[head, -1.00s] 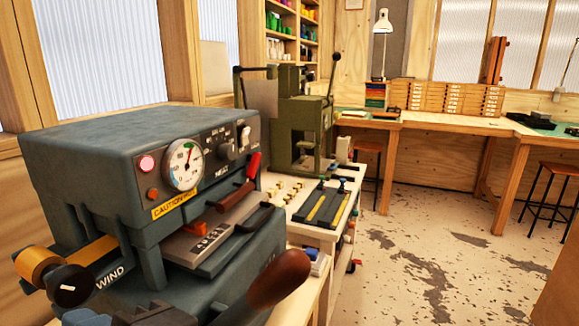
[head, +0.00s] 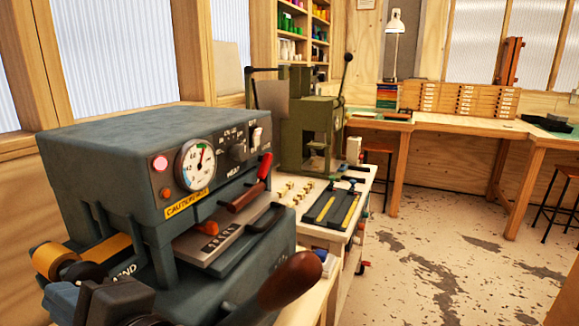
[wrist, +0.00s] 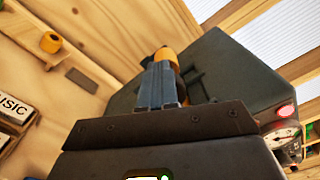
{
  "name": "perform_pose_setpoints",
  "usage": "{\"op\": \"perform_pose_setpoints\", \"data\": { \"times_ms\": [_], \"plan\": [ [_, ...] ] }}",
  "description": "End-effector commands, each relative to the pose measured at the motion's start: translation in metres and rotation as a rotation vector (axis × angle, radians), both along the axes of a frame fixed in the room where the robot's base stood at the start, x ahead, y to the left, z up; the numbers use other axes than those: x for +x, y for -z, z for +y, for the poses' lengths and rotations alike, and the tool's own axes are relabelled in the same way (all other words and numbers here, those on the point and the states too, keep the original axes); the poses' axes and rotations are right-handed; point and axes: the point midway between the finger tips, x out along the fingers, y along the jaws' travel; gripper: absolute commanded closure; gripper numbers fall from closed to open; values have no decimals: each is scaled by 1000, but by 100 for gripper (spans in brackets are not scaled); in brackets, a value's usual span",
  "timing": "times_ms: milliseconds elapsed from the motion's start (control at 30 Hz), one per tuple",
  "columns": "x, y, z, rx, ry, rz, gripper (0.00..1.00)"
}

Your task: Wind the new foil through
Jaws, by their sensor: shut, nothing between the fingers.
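The hot foil machine (head: 130,140) is a dark grey box at the left, with a lit pink lamp and a dial. A gold-orange foil roll (head: 47,262) sits at its lower left side, with a flat gold strip (head: 108,246) leading towards the body. A black knob (head: 84,270) is beside the roll, near a partly covered WIND label (head: 125,270). My gripper (head: 58,298) is shut and empty, just below the roll and knob. In the wrist view its blue-grey fingers (wrist: 164,82) point at the orange roll (wrist: 163,54); I cannot tell whether they touch.
A brown-handled lever (head: 290,280) sticks out at the machine's front right. A red-handled lever (head: 250,184) is above the type holder (head: 215,245). A green press (head: 308,135) stands on the bench behind. Open floor (head: 430,250) lies to the right.

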Motion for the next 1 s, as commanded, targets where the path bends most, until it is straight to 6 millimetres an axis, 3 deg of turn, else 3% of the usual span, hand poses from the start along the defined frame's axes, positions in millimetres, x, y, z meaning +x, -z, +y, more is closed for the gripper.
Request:
{"op": "perform_pose_setpoints", "data": {
  "times_ms": [1000],
  "plan": [
    [6,2,-3,-3,7,2,100]
  ]
}}
